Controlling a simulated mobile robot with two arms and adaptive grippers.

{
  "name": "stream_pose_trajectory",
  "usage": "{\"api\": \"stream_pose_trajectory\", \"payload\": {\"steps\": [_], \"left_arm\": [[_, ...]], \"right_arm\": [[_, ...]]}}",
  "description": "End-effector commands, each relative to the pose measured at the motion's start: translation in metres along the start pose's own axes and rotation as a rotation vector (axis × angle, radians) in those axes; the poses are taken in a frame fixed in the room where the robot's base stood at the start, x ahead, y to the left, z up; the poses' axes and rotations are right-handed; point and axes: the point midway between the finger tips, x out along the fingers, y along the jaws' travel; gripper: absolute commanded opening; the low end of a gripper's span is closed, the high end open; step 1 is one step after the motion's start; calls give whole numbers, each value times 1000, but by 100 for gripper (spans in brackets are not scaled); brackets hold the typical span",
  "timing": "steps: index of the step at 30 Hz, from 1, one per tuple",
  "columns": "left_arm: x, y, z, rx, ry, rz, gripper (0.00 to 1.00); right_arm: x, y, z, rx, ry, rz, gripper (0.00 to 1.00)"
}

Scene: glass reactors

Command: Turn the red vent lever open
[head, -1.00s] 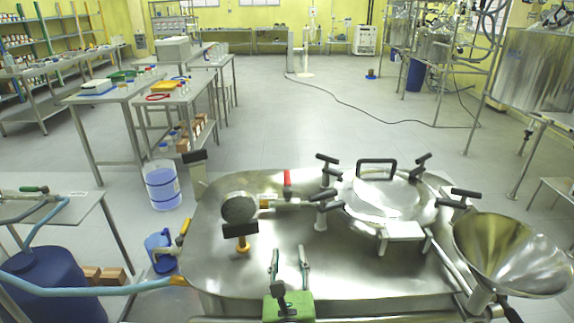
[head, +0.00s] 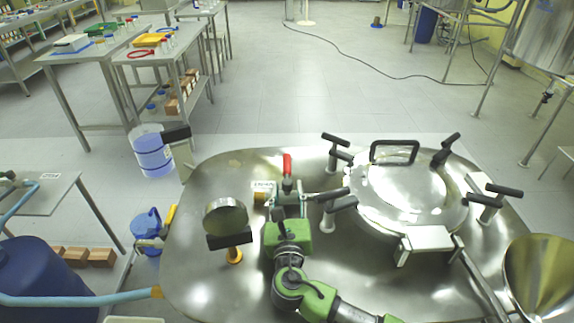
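The red vent lever (head: 287,165) stands upright, pointing away from me, on the pipe fitting at the back middle of the steel reactor lid (head: 190,270). My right gripper (head: 289,204), with a green body, is just on the near side of the lever. Its two thin fingers point away from me and look apart, beside the valve fitting below the red handle. The fingertips are partly lost against the metal, so I cannot tell whether they touch. My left gripper is not in view.
A round gauge (head: 225,216) stands left of my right gripper. Black-handled clamps (head: 340,200) and a round hatch (head: 408,200) are close on the right. A steel funnel (head: 540,275) is at the right edge. The floor behind is mostly clear.

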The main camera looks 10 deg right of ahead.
Motion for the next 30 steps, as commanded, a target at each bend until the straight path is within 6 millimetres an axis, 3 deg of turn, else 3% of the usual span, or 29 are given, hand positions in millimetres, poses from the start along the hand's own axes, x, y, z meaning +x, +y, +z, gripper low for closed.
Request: {"api": "stream_pose_trajectory", "payload": {"steps": [6, 12, 18, 27, 30], "left_arm": [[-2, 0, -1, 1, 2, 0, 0], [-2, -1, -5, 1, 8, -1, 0], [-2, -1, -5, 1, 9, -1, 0], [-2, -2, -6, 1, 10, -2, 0], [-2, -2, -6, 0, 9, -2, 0]], "right_arm": [[49, 0, 2, 0, -2, -2, 34], [82, 0, 0, 0, 0, -2, 34], [97, 0, 0, 1, 1, -1, 34], [98, 0, 0, 2, 1, 0, 34], [98, 0, 0, 1, 1, 0, 8]]}}
